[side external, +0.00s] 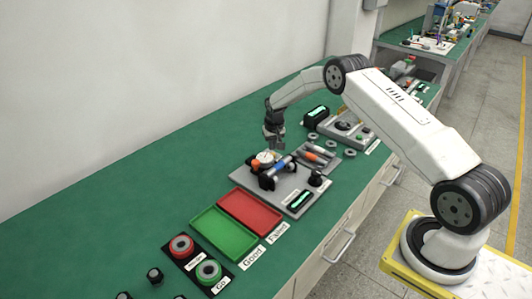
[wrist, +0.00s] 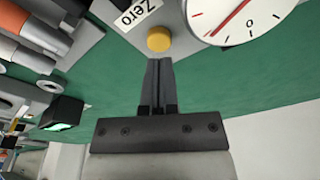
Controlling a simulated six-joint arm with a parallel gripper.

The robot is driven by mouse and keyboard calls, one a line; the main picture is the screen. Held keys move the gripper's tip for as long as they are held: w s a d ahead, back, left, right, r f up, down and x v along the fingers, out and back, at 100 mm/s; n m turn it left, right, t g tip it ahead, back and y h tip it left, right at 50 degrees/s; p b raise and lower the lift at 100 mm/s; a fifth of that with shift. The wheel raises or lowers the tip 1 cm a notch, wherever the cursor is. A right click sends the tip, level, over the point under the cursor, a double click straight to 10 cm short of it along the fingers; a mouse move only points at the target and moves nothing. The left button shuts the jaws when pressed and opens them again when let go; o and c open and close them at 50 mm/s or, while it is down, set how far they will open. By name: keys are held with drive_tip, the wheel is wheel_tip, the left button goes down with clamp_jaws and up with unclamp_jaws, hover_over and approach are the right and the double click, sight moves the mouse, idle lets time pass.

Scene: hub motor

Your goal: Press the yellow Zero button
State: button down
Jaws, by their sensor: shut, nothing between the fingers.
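The yellow Zero button (wrist: 159,39) is a small round button on a grey plate, with a label reading "Zero" (wrist: 137,12) beside it in the wrist view. My gripper (wrist: 158,62) is shut and empty. Its fingertips point at the button and appear just below it in the picture; I cannot tell whether they touch it. In the side view my gripper (side external: 274,143) is above the back edge of the grey test fixture (side external: 245,174). The button cannot be made out there.
A white dial gauge (wrist: 245,20) with a red needle is right of the button; it also shows in the side view (side external: 265,157). Orange-and-grey cylindrical parts (wrist: 25,40) lie at left. Red (side external: 250,212) and green (side external: 224,235) trays stand in front of the fixture. Green table (side external: 110,205) is clear at left.

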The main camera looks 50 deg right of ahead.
drive_tip(key=shift+f, duration=1.3)
idle(0.5)
drive_tip(key=shift+r, duration=3.5)
wheel_tip(320, 180, up, 7)
drive_tip(key=shift+a, duration=0.15)
